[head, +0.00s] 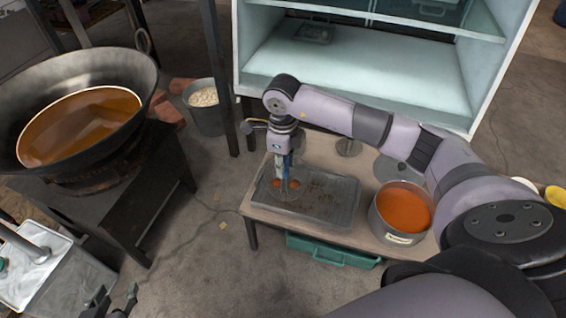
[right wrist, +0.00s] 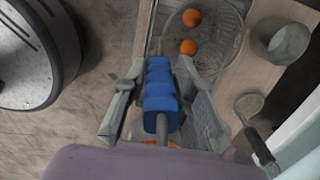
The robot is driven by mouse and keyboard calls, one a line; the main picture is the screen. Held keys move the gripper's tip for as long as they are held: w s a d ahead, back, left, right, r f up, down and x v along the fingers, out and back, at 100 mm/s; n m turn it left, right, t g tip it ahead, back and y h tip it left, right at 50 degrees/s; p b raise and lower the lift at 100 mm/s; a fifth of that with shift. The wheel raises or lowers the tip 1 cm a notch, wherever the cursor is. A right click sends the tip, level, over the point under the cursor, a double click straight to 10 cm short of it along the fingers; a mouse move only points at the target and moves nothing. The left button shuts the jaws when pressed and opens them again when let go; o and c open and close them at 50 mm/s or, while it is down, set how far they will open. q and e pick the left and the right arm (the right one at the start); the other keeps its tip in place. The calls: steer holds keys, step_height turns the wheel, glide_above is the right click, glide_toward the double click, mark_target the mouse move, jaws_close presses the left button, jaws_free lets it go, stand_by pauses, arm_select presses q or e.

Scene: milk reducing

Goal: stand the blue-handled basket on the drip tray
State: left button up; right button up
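The blue-handled basket (head: 290,193) is a small wire basket with orange balls in it, over the left part of the grey drip tray (head: 340,212). Its blue handle (right wrist: 160,95) points up toward my right gripper. My right gripper (head: 283,160) points down, and in the right wrist view its fingers (right wrist: 160,66) lie close on both sides of the handle, shut on it. The basket's mesh and rim show at the top of that view. Whether its bottom touches the tray is hidden. My left gripper (head: 114,299) is open and empty at the lower left.
A pot of orange liquid (head: 403,209) stands right of the tray on the low table (head: 257,214). A large wok of brown liquid (head: 80,120) is at the left. A bucket (head: 205,112) and a glass cabinet (head: 360,65) stand behind. Green crate (head: 330,250) is below.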

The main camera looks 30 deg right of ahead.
steer(key=o, duration=0.4)
steer(key=shift+c, duration=0.2)
step_height(320, 180, up, 12)
steer(key=shift+s+a, duration=0.1)
stand_by(0.7)
